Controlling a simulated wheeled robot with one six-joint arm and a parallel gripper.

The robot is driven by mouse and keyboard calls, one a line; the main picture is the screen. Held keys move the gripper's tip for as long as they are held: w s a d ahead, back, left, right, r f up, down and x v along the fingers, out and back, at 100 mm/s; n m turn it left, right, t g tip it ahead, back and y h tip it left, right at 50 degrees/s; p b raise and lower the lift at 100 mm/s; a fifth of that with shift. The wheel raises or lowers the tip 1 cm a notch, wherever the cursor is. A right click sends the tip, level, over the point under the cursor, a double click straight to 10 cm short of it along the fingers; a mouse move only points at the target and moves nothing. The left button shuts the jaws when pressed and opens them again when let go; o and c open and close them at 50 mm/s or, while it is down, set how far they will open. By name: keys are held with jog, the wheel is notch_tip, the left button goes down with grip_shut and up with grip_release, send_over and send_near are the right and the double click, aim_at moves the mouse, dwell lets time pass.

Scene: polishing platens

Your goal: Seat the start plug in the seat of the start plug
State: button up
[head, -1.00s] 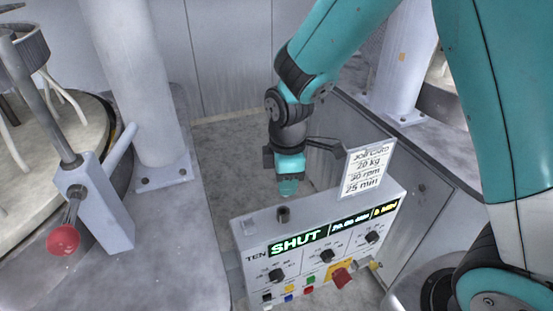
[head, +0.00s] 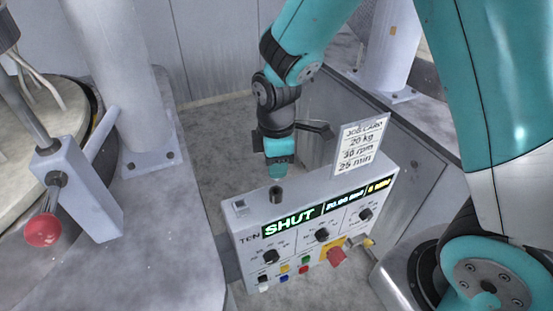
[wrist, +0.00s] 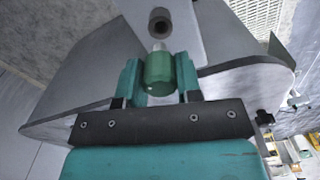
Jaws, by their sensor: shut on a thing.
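The start plug (wrist: 159,74) is a green cylinder with a pale metal pin at its far end, in the wrist view. My gripper (wrist: 160,82) is shut on it, one teal finger on each side. The seat of the start plug (wrist: 160,20) is a dark round socket just beyond the pin, apart from it in the picture. In the head view the seat (head: 276,194) stands as a short dark collar on top of the control box (head: 237,222). My gripper (head: 280,172) points down just above and behind it; the plug is hard to make out there.
A job card (head: 361,146) stands at the back of the box, right of my gripper. The display (head: 294,220) reads SHUT. A red-knobbed lever (head: 43,230) and a white column (head: 120,80) stand left. Bare floor (head: 220,140) lies behind the box.

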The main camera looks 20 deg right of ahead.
jog(key=shift+f+b, duration=0.8)
jog(key=shift+f, duration=0.75)
jog(key=shift+f+b, duration=0.95)
jog(key=shift+f, duration=0.8)
dwell(0.6)
jog(key=o, duration=1)
notch_tip(320, 180, up, 18)
jog(key=shift+f+b, duration=0.25)
jog(key=shift+b, duration=0.6)
jog(key=s+a+m+y, duration=0.2)
jog(key=s+m, duration=0.2)
jog(key=s, duration=0.5)
jog(key=s+a+m+y, duration=0.2)
jog(key=s+m, duration=0.2)
jog(key=s, duration=0.5)
jog(key=shift+s+a, duration=0.3)
jog(key=shift+a, duration=0.05)
